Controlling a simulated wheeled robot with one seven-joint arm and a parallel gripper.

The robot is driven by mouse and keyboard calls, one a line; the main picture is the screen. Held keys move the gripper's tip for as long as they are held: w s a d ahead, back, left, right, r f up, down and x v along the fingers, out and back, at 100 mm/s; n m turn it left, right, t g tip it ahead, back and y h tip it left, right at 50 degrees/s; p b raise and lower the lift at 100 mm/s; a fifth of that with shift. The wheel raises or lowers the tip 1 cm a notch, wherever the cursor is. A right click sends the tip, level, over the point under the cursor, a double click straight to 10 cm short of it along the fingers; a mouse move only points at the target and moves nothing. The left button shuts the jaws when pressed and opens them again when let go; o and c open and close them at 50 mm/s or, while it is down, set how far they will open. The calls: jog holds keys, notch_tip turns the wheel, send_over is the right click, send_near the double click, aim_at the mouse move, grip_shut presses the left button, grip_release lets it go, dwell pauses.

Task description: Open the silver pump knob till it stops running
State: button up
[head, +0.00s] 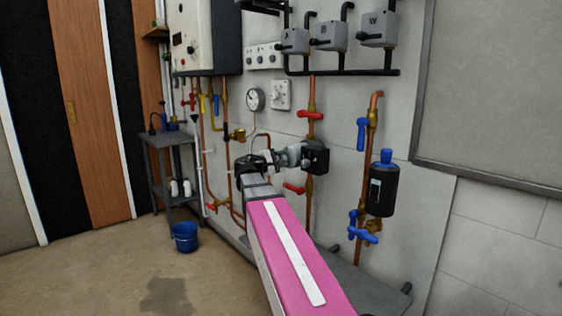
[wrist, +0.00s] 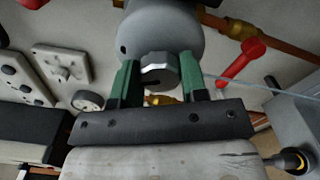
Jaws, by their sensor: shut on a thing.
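The silver pump knob (wrist: 160,70) is a faceted cap on the front of the grey pump (wrist: 165,30), seen in the wrist view. My gripper (wrist: 157,78) has its two green-padded fingers on either side of the knob and is shut on it. In the head view my gripper (head: 268,157) reaches the pump (head: 291,155), which has a black box (head: 315,157) at its right. The knob is hard to make out in the head view because my gripper covers it.
Red levers sit above (head: 311,115) and below (head: 294,188) the pump on the copper pipe. A red lever also shows close to my fingers in the wrist view (wrist: 242,62). A blue bucket (head: 185,237) stands on the floor at left, where floor is open.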

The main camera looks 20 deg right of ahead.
jog(key=m, duration=0.4)
jog(key=shift+m, duration=0.3)
jog(key=m, duration=0.3)
jog(key=shift+m, duration=0.3)
jog(key=m, duration=0.3)
jog(key=shift+m, duration=2.2)
jog(key=shift+s+f, duration=0.1)
jog(key=o, duration=0.9)
jog(key=shift+o, duration=0.2)
jog(key=shift+a, duration=0.15)
jog(key=v, duration=1)
jog(key=shift+a, duration=0.25)
